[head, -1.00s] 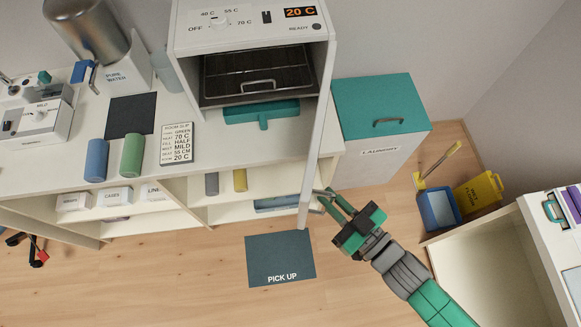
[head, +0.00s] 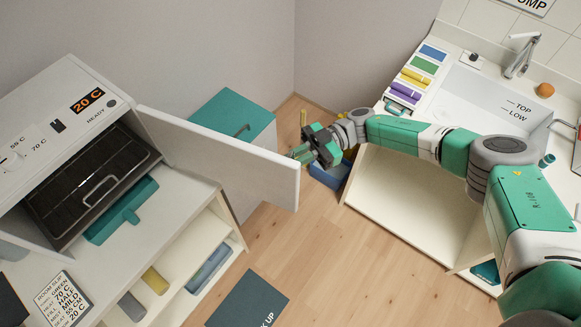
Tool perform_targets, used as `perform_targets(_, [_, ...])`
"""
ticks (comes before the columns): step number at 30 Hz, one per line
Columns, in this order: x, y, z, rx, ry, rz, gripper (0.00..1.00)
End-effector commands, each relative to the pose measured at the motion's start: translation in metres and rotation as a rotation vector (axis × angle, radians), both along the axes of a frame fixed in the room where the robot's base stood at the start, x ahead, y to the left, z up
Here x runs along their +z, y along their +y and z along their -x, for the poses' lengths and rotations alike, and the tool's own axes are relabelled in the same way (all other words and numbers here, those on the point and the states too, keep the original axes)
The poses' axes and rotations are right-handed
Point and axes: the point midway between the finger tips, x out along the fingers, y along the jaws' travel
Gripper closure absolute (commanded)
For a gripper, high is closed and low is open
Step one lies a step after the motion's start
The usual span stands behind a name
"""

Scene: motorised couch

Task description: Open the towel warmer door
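The towel warmer (head: 60,115) is a white box at the left of the head view, with a panel reading 20 C. Its white door (head: 222,150) stands wide open, swung out to the right of the dark cavity. A wire rack with a light handle (head: 100,190) shows inside. My gripper (head: 297,153) is at the far upper side of the door, close to its free edge. The door's edge partly hides the fingertips, so I cannot tell whether they touch it or how far apart they are.
A teal-topped laundry bin (head: 237,115) stands behind the door. A white sink counter (head: 450,100) with coloured rolls is at the right, beneath my arm. A dark pick-up mat (head: 245,300) lies on the floor.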

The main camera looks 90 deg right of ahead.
Motion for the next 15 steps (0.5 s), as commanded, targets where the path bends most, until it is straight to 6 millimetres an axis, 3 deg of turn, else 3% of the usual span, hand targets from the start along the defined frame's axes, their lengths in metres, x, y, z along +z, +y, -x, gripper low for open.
perform_targets(13, [-0.0054, -0.0010, -0.0010, 0.009, 0.009, 0.000, 1.00])
perform_targets(14, [-0.0055, -0.0009, -0.0009, 0.009, 0.009, 0.000, 0.85])
perform_targets(15, [-0.0052, -0.0009, -0.0009, 0.009, 0.009, 0.001, 0.78])
